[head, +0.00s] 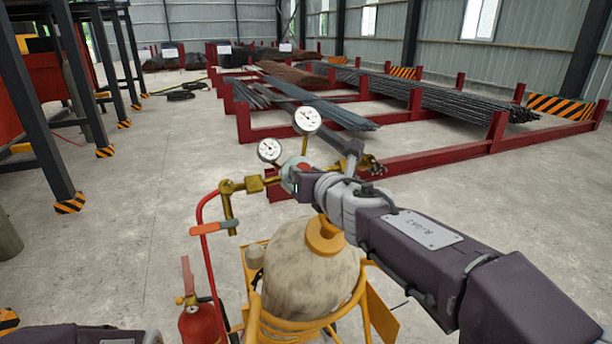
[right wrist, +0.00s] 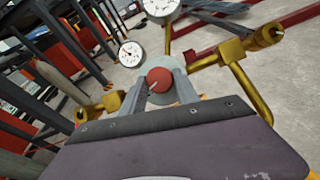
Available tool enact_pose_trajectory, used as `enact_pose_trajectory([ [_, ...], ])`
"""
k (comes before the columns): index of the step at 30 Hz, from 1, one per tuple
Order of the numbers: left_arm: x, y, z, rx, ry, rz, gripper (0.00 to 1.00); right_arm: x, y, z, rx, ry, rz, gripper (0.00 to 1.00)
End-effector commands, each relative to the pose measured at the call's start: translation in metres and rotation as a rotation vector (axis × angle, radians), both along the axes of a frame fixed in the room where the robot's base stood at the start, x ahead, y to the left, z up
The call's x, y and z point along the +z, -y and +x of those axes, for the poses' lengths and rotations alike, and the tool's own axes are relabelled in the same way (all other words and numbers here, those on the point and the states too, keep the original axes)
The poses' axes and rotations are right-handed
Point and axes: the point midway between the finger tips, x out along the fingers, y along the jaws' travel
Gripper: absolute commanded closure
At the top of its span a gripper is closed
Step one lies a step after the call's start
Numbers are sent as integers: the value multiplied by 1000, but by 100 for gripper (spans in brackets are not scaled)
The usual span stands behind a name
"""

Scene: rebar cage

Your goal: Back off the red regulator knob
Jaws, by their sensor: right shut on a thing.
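The red regulator knob (right wrist: 159,79) has a small pale mark on its face and sits on a round grey-green regulator body. In the right wrist view it lies between the two fingers of my right gripper (right wrist: 163,88), which is shut on it. In the head view my right gripper (head: 298,183) is at the regulator, and only a bit of the red knob (head: 306,169) shows past it. Two white dial gauges (head: 307,120) (head: 269,150) stand above the knob. Brass fittings (head: 240,186) reach out to the left. My left gripper is not in view.
The regulator is above a worn beige cylinder (head: 300,262) in a yellow cart (head: 255,325). A red hose (head: 203,250) with an orange-handled part hangs at its left, near a red extinguisher (head: 196,324). Red racks (head: 430,165) with rebar stand behind.

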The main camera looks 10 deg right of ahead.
Motion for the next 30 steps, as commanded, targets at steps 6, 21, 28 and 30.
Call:
enact_pose_trajectory([
  [6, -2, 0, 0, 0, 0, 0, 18, -6, 1, 0, 61, 4, -68, 100],
  [21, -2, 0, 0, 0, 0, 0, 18, -6, 0, 1, 97, 11, -108, 100],
  [28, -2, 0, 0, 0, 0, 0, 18, -6, 0, 1, 96, 11, -107, 47],
  [30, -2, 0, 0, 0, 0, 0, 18, -5, 0, 1, 95, 12, -107, 42],
])
